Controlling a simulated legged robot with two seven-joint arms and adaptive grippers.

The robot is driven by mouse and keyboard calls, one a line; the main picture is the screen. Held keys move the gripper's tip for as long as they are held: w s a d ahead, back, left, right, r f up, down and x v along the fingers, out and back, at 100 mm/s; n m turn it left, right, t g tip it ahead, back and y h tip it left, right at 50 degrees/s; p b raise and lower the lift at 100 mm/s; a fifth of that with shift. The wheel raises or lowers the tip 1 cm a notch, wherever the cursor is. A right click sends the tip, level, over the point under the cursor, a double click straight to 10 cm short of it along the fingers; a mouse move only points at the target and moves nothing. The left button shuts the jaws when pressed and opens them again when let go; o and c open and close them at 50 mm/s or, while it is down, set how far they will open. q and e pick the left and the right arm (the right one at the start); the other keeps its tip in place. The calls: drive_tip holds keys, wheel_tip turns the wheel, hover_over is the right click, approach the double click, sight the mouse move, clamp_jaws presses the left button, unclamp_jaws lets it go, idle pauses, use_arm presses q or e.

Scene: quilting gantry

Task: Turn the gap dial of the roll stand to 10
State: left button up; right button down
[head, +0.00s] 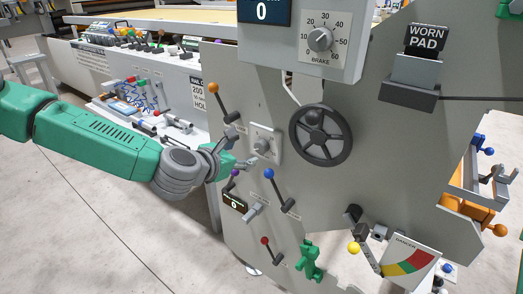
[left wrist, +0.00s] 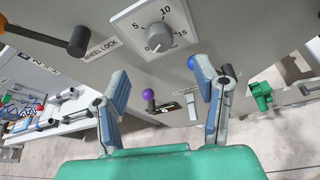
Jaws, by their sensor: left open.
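The gap dial (head: 262,145) is a grey knob on a pale square plate on the roll stand's grey panel (head: 225,75). In the left wrist view the gap dial (left wrist: 158,36) has a scale marked 5, 10 and 15. Its white mark points down, away from the 10, but I cannot read the exact setting. My left gripper (head: 243,150) is open, close in front of the dial and slightly left of it. In the left wrist view its two fingers (left wrist: 158,70) stand apart with nothing between them, and the knob lies beyond the tips. My right gripper is not in view.
An orange-knobbed lever (head: 220,103), marked wheel lock in the wrist view, is above the dial. Purple (head: 232,180) and blue (head: 278,188) levers are below it. A black handwheel (head: 320,135) is to the right. A brake knob (head: 319,39) sits above.

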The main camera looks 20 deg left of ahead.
sight(259, 149)
use_arm(q)
drive_tip(key=b+x, duration=0.1)
drive_tip(key=x, duration=0.9)
drive_tip(key=shift+w+f+b, duration=0.15)
drive_tip(key=shift+b, duration=0.15)
drive_tip(key=c, duration=1.2)
